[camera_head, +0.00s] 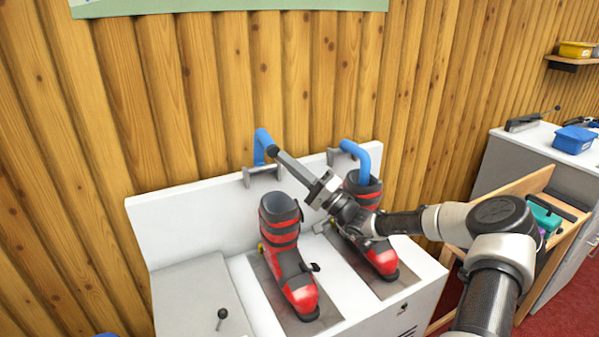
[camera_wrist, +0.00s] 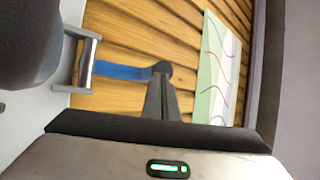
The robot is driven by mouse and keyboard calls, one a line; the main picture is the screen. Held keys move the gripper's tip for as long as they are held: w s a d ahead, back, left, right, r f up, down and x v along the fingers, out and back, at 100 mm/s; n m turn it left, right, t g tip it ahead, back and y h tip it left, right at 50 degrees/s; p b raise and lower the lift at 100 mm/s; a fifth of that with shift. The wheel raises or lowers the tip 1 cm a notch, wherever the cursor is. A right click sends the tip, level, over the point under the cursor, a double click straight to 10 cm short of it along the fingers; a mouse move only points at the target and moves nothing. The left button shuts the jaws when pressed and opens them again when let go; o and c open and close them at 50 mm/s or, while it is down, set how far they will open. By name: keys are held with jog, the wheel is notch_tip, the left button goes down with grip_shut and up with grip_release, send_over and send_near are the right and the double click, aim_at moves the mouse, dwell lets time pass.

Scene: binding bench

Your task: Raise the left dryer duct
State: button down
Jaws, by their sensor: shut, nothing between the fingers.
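The left dryer duct (camera_head: 262,142) is a blue tube standing up from its grey bracket against the wall, clear of the left boot's opening. It also shows in the wrist view (camera_wrist: 125,71), running from the bracket to the dark fingertips. My gripper (camera_head: 273,152) is shut and empty, its tip at the upper part of this duct. The tip hides part of the duct, and I cannot tell whether they touch. The left red and black boot (camera_head: 281,235) stands below. The right duct (camera_head: 357,150) bends down into the right boot (camera_head: 378,258).
The white dryer bench (camera_head: 190,225) has a backboard and a black-knobbed lever (camera_head: 221,316) at front left. My arm crosses over the right boot. A cabinet with a blue bin (camera_head: 574,139) and an open drawer (camera_head: 540,185) stand at right. A poster (camera_head: 230,6) hangs above.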

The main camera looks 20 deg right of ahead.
aim_at(272, 140)
jog(key=shift+w+a+r, duration=0.15)
jog(key=r+p, duration=0.1)
jog(key=p, duration=0.1)
jog(key=w+r+m+h+p, duration=0.1)
jog(key=p, duration=0.1)
jog(key=w+r+m+h+p, duration=0.1)
jog(key=p, duration=0.1)
jog(key=shift+w+a+r+g, duration=0.15)
jog(key=shift+a+g, duration=0.15)
jog(key=shift+g, duration=0.1)
jog(key=shift+w+h, duration=0.1)
jog(key=shift+h, duration=0.2)
jog(key=shift+f, duration=0.2)
